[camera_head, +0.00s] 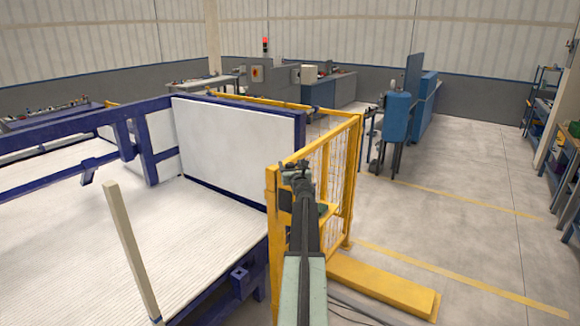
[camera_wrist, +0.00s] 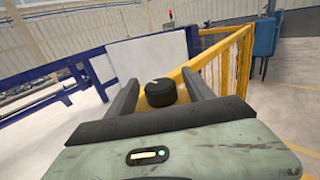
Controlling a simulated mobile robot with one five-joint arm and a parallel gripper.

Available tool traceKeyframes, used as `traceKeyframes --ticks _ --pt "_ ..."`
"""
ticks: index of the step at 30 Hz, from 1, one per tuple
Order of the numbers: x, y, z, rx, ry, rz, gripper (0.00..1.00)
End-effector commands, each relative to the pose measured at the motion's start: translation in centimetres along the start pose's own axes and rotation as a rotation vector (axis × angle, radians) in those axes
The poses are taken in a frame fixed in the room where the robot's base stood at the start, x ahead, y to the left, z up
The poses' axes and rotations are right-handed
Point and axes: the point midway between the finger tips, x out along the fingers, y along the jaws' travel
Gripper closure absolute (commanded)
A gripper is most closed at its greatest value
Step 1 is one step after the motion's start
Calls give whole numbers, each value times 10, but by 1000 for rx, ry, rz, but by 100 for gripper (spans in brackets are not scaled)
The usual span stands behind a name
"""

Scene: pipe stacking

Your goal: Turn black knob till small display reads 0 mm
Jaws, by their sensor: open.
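The black knob (camera_wrist: 160,92) is a short, round, dark cylinder in the middle of the wrist view. It shows between the two fingers of my gripper (camera_wrist: 160,80), which are apart, one on each side of it. I cannot tell whether either finger touches it. In the head view my gripper (camera_head: 297,168) is at the far end of my arm, in front of the yellow fence; the knob cannot be made out there. I cannot make out the small display or its reading in either view.
A yellow mesh fence (camera_head: 340,185) stands right behind my gripper. To the left is a blue frame (camera_head: 285,118) with a white panel (camera_head: 240,135) and a ribbed white bed (camera_head: 75,230). A pale upright post (camera_head: 133,250) stands front left. Floor (camera_head: 450,235) at right is clear.

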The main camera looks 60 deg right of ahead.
Motion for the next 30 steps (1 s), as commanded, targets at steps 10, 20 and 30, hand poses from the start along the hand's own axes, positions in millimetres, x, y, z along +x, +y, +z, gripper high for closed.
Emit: traceKeyframes --ticks 10,20,30 --pt "3 1 0 -1 0 1 67" --pt "3 1 0 -1 0 14 100" --pt "4 -1 0 -1 0 186 100"
